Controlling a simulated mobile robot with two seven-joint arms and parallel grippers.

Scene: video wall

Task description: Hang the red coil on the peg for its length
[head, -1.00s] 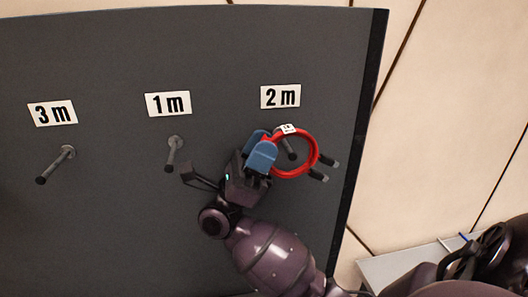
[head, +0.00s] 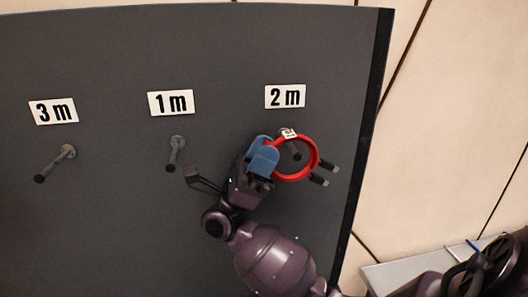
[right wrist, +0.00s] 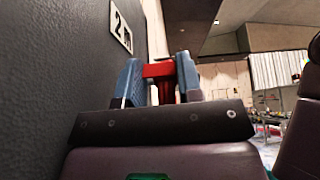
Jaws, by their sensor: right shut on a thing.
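My right gripper (head: 263,156) has blue fingers and is shut on the left side of the red coil (head: 318,157). In the right wrist view the coil (right wrist: 158,70) shows as a red band between the fingers. The coil is a ring with a small white tag (head: 288,133) at its top and two dark plug ends at its right. The tag's print is too small to read surely. The peg (head: 296,153) under the 2 m label (head: 285,96) shows inside the ring; its base is partly hidden by the tag. I cannot tell whether the ring is around the peg or in front of it.
Left of it on the dark wall panel (head: 110,220) are a peg (head: 174,155) under the 1 m label (head: 170,102) and a peg (head: 54,165) under the 3 m label (head: 53,111). Both are empty. A grey surface (head: 395,275) is at the lower right.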

